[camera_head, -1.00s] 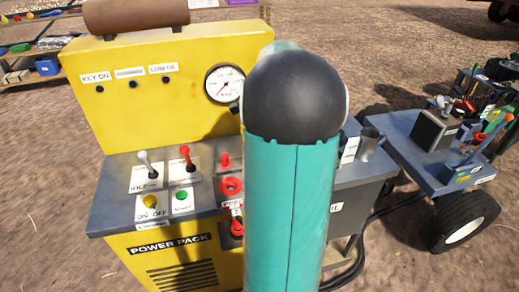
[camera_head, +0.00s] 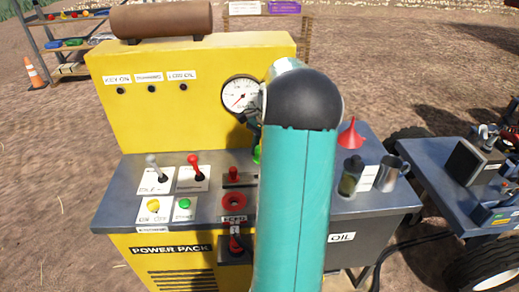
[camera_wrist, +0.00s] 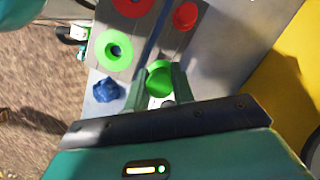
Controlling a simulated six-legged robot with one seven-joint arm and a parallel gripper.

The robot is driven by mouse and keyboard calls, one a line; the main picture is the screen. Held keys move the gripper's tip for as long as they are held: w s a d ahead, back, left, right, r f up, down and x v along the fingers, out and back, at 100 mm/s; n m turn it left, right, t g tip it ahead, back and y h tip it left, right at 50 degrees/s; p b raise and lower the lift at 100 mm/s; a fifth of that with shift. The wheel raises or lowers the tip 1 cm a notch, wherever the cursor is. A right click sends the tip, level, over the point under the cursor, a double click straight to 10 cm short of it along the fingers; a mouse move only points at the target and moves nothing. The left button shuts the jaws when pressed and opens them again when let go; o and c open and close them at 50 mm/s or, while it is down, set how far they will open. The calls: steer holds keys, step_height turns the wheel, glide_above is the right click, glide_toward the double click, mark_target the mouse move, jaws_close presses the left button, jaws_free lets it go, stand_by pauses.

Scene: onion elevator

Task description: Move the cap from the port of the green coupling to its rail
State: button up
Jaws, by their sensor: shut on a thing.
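The green coupling's port is a green ring (camera_wrist: 114,50) with a dark, uncovered hole in the wrist view. My gripper (camera_wrist: 166,82) is shut on the green cap (camera_wrist: 158,78), to the right of and a little below that port, and clear of it. I cannot tell whether the cap touches the rail or panel beneath. In the head view my arm hides the green port; a bit of green (camera_head: 257,154) shows at the arm's left edge.
The red port (camera_head: 233,207) and red cap (camera_head: 233,173) stand left of my arm. The wrist view shows a blue knobbed piece (camera_wrist: 108,90). A gauge (camera_head: 241,94) is close to my arm. A red funnel (camera_head: 351,134) and metal cup (camera_head: 391,172) stand to the right.

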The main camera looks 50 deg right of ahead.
steer(key=shift+a+f, duration=0.25)
steer(key=shift+f, duration=0.35)
steer(key=shift+d+f, duration=0.1)
steer(key=shift+f, duration=2.2)
steer(key=shift+f, duration=1.15)
stand_by(0.6)
steer(key=o, duration=1.4)
steer(key=shift+o, duration=0.2)
steer(key=shift+r, duration=0.1)
steer(key=shift+r, duration=3.45)
